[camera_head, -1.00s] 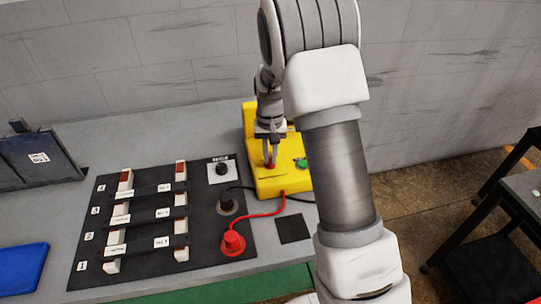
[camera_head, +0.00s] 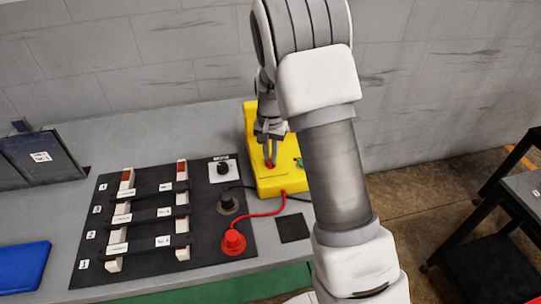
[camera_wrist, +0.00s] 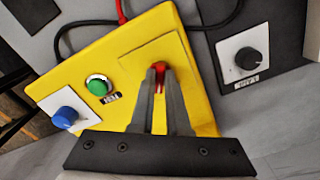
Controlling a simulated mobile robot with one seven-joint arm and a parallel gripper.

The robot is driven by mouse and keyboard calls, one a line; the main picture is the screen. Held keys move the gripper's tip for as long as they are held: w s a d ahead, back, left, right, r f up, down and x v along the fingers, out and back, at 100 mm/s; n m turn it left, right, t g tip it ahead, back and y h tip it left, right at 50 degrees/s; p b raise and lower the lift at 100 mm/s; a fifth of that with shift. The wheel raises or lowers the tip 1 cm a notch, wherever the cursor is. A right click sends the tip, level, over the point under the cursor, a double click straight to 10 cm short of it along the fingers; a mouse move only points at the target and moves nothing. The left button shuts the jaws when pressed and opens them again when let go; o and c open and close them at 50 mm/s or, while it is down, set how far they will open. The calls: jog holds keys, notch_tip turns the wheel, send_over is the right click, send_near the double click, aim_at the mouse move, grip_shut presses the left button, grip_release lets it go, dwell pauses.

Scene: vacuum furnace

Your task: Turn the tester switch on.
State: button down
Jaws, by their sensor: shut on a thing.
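The yellow tester (camera_head: 284,184) stands on the bench beside the black board. It also fills the middle of the wrist view (camera_wrist: 130,52). Its red switch (camera_wrist: 160,67) sits on the sloped top face. My gripper (camera_wrist: 160,74) is shut on the red switch, with a finger on each side of it. In the head view my gripper (camera_head: 270,160) points down at the same switch, and the fingers hide part of it. A green button (camera_wrist: 98,85) with a small label and a blue knob (camera_wrist: 66,114) on a white plate are on the tester beside the switch.
A black board (camera_head: 95,235) with several labelled bars lies left of the tester. It carries a black dial (camera_head: 222,169) on a white plate. A red plug (camera_head: 233,242) and a black plug (camera_head: 228,203) have cables running to the tester. A grey wall stands behind.

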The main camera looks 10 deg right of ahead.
jog(key=c, duration=0.9)
grip_release()
notch_tip(320, 180, up, 18)
jog(key=shift+f+p, duration=0.25)
jog(key=shift+p, duration=0.2)
